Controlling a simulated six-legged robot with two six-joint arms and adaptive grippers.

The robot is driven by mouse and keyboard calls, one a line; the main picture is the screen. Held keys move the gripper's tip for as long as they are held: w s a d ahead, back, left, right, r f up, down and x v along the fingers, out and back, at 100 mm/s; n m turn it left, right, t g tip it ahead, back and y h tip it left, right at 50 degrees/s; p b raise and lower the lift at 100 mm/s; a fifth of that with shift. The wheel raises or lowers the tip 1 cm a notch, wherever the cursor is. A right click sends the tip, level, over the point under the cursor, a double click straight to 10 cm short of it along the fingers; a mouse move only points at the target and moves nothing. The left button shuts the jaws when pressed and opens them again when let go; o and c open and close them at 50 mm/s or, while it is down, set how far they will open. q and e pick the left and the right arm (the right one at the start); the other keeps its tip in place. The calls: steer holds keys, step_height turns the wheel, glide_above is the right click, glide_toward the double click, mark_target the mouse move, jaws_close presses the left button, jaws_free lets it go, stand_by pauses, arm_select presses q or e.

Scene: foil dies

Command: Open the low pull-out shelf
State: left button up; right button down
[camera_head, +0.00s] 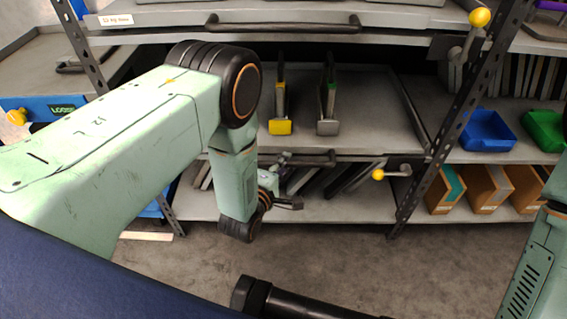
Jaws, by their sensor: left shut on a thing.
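The low pull-out shelf (375,135) is a grey tray in the middle of the rack, with a dark bar handle (318,158) along its front edge. My left arm reaches in from the left and bends down in front of the shelf. My left gripper (283,160) is at the handle, shut on it, partly hidden by my wrist. A lever with a yellow knob (378,174) sits just below the shelf's front edge, right of the handle. How far out the shelf stands is hard to tell. My right arm shows at the lower right edge; its gripper is out of frame.
A yellow-ended tool (280,127) and a grey-ended tool (328,126) lie on the shelf. An upper shelf has its own handle (283,25) and yellow-knobbed lever (480,17). Blue (487,131) and green bins stand right of the slotted post (446,150).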

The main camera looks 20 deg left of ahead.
arm_select(q)
jaws_close()
steer(key=shift+s, duration=0.1)
stand_by(0.3)
